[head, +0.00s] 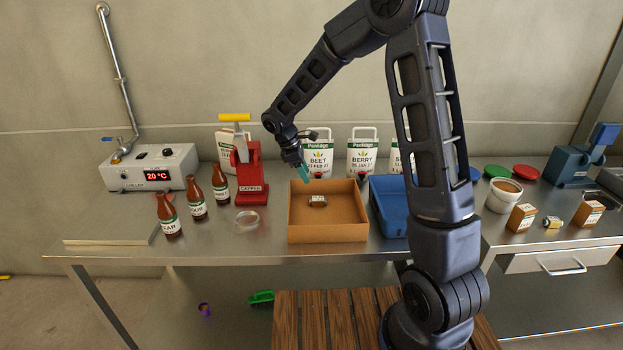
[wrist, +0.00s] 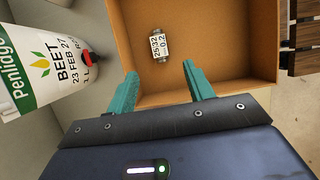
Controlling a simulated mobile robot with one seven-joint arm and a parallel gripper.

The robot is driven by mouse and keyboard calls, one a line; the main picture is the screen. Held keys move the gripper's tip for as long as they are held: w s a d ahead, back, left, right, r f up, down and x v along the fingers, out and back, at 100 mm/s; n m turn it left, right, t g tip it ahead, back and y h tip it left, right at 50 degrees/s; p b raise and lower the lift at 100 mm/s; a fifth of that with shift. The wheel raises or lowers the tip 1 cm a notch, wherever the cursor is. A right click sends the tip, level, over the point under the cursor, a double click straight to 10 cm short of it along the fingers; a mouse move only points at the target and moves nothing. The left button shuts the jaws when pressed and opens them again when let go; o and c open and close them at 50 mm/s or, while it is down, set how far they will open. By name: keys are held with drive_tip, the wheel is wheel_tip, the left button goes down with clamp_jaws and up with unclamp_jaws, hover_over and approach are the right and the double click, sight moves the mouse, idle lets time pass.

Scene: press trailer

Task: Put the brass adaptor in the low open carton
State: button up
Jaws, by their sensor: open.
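The low open carton (head: 328,234) stands on the steel bench, in front of the pouches. It fills the top of the wrist view (wrist: 205,70). A small labelled fitting (head: 317,201) lies on its floor; the wrist view shows the fitting (wrist: 160,47) with dull metal ends and a white label with black figures. A similar small fitting (head: 553,222), yellow and brass-coloured with a white label, lies on the right-hand bench between two small boxes. My gripper (head: 304,172) has teal fingers. It is open and empty above the carton's back edge (wrist: 165,88), apart from both fittings.
A blue tray (head: 386,212) stands right of the carton. The red capper (head: 250,175), a clear round dish (head: 247,221) and brown bottles (head: 197,200) are left. A pouch marked BEET (head: 318,158) is close behind my gripper. A white tub (head: 503,196) stands on the right bench.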

drive_tip(key=s+d+r+m+t+y, duration=0.1)
drive_tip(key=s+d+r+m, duration=0.35)
drive_tip(key=d+r, duration=0.35)
drive_tip(key=s+d+r+m+y, duration=0.1)
drive_tip(key=s+d+r+m, duration=0.35)
drive_tip(key=d+r, duration=0.35)
drive_tip(key=s+d+r+m+t+y, duration=0.1)
drive_tip(key=s+d+m, duration=0.3)
drive_tip(key=s, duration=0.4)
drive_tip(key=s+d+r+m+t+y, duration=0.1)
drive_tip(key=s+d+r+m+t, duration=0.1)
drive_tip(key=s+d+m, duration=0.3)
drive_tip(key=s+d, duration=0.1)
drive_tip(key=s, duration=0.3)
drive_tip(key=shift+d+t, duration=0.3)
drive_tip(key=shift+d, duration=0.1)
